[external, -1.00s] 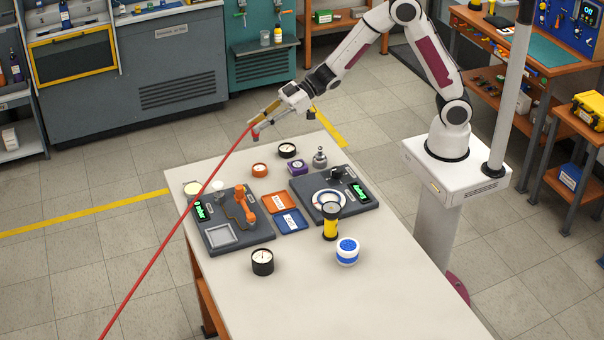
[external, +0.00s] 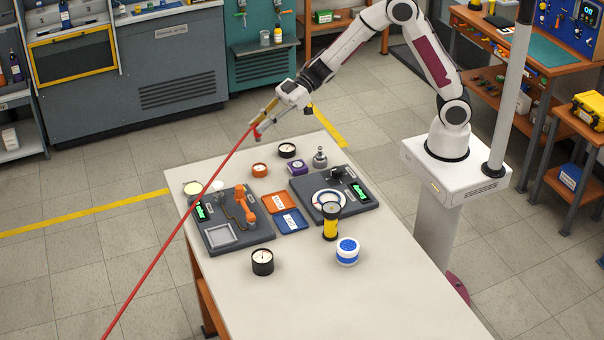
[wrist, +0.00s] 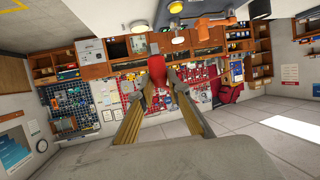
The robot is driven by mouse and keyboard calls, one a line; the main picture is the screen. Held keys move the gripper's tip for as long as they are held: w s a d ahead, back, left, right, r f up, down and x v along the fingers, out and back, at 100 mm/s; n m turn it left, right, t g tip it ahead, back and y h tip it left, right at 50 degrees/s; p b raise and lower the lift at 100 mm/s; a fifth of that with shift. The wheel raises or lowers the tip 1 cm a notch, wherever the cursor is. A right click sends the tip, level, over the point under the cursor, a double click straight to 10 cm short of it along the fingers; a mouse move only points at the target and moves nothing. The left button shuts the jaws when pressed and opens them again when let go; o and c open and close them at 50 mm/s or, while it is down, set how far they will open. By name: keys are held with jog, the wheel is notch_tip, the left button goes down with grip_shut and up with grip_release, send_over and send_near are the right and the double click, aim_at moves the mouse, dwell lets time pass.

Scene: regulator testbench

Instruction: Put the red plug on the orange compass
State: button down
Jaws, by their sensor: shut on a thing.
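My gripper (external: 259,127) is shut on the red plug (external: 257,135), up in the air beyond the far-left corner of the table. In the wrist view the red plug (wrist: 156,71) sits between the two tan fingertips. A long red cable (external: 178,232) runs from near the gripper down to the lower left of the external view. A small round orange item (external: 260,170), which looks like the orange compass, rests on the table near its far edge, below and apart from the plug. Its top face is too small to read.
A black-rimmed gauge (external: 287,150), a purple block (external: 298,167) and a grey knobbed item (external: 320,158) stand near the orange item. Two dark panels, left (external: 208,240) and right (external: 363,204), flank orange and blue trays.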

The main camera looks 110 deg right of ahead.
jog(key=shift+f, duration=0.1)
notch_tip(320, 180, down, 6)
dwell(0.5)
jog(key=shift+f, duration=0.15)
jog(key=shift+f, duration=1.75)
jog(key=shift+f, duration=0.15)
jog(key=c, duration=1.9)
grip_release()
